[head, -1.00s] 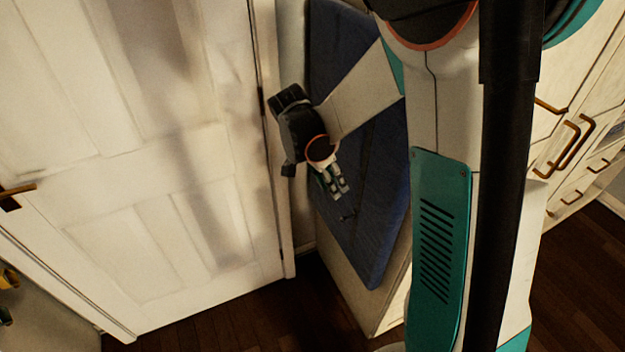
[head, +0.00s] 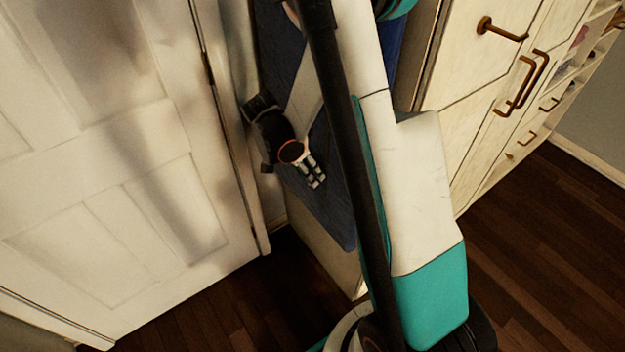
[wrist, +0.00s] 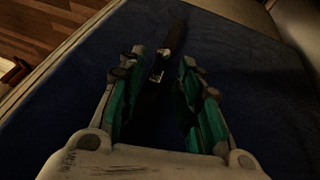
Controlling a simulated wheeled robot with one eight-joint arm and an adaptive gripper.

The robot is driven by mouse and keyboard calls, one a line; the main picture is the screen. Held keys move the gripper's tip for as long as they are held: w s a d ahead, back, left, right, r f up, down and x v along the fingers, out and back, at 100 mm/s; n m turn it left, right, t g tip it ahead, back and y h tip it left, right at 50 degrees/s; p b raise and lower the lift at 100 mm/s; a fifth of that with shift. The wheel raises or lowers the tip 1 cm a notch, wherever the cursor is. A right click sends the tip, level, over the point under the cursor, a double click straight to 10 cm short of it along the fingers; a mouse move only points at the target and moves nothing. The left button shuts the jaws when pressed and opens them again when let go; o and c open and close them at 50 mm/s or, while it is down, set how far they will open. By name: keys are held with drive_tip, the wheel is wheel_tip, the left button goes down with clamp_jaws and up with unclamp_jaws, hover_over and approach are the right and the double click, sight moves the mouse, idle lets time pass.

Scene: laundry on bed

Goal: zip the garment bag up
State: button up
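The garment bag (head: 328,212) is a dark blue flat cloth on a pale base, between the door and my arm in the head view; my arm hides much of it. It fills most of the wrist view (wrist: 255,75). A dark zip pull (wrist: 176,38) with a small metal piece lies on it, just beyond and between my fingertips. My gripper (wrist: 163,64) is open above the cloth, its green-padded fingers apart on either side of the pull's line. In the head view my gripper (head: 316,180) is low over the bag; contact with the pull cannot be told.
A white panelled door (head: 120,200) stands close on the left. White drawers (head: 480,75) with bronze handles are on the right. Dark wooden floor (head: 530,230) is clear at the lower right.

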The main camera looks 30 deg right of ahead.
drive_tip(key=shift+x, duration=0.95)
clamp_jaws()
